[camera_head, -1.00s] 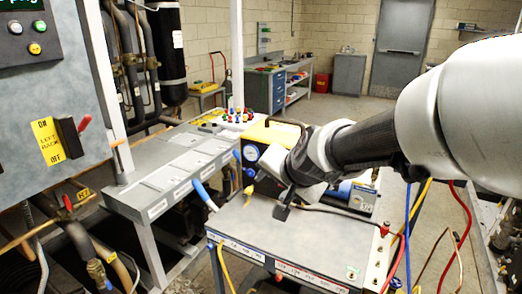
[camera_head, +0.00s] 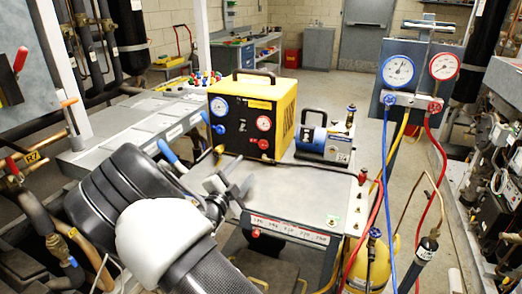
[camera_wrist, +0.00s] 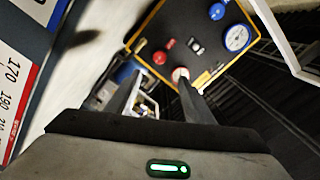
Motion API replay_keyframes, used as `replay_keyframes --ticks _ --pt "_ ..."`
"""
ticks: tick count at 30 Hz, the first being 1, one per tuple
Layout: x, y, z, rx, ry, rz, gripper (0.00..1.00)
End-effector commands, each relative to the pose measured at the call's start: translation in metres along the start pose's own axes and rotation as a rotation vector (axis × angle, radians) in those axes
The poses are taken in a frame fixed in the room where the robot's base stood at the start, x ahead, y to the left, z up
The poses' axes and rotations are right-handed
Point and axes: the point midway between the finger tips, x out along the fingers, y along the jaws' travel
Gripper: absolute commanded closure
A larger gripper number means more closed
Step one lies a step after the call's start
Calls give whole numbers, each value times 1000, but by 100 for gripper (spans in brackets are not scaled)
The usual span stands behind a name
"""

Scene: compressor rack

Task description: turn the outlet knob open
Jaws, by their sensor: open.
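The yellow and black machine (camera_head: 254,115) stands on the grey cart top, with two gauges and two knobs on its dark front. A blue knob (camera_head: 219,129) sits below the blue gauge, and a red knob (camera_head: 263,144) sits below the red gauge. I cannot read which one is labelled outlet. The wrist view also shows the red knob (camera_wrist: 160,57) and the blue knob (camera_wrist: 217,11). My gripper (camera_head: 230,188) is open and empty over the cart's left front, apart from the machine. In the wrist view, my gripper (camera_wrist: 158,84) points towards the panel's red side.
A blue and silver pump (camera_head: 324,140) stands right of the machine, with a dark hose across the cart top. A gauge manifold (camera_head: 413,85) with blue, yellow and red hoses stands at the right. Blue-handled valves (camera_head: 170,152) are close to my arm.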

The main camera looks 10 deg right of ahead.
Motion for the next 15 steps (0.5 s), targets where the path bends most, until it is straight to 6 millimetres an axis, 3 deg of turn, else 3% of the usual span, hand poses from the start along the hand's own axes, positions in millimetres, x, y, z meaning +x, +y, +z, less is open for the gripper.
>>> replay_keyframes --ticks 15 --pt "111 2 0 -4 0 1 52"
